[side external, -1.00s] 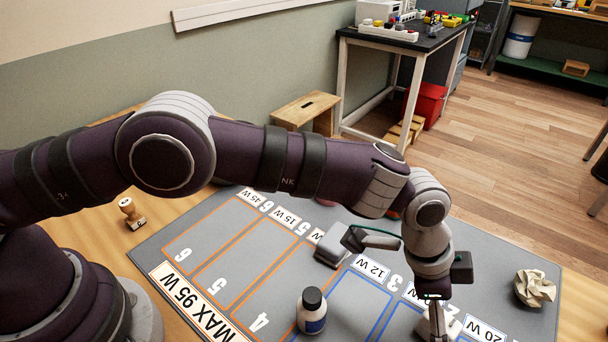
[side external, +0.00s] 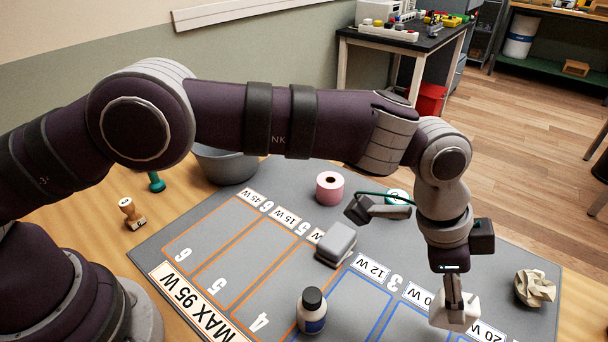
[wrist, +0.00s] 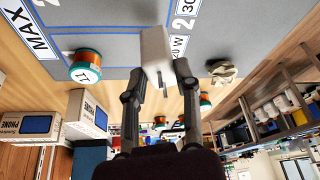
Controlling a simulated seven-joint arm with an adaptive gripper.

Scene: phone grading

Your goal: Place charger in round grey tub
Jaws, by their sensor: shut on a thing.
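A white block-shaped charger (side external: 455,311) is held in my gripper (side external: 453,288) above the front right of the grey mat. In the wrist view the charger (wrist: 155,46) sits between the fingertips of my gripper (wrist: 158,82), with metal prongs pointing back toward the camera. The round grey tub (side external: 228,168) stands at the far left edge of the mat, partly hidden behind my arm. Its inside is mostly hidden. My gripper is far to the right of the tub.
The grey mat (side external: 165,238) has outlined, numbered lanes. A grey block (side external: 336,243), a dark-capped bottle (side external: 312,311) and a pink roll (side external: 329,187) stand on it. Crumpled paper (side external: 534,288) lies at right. A wooden stamp (side external: 131,213) and green object (side external: 156,182) are near the tub.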

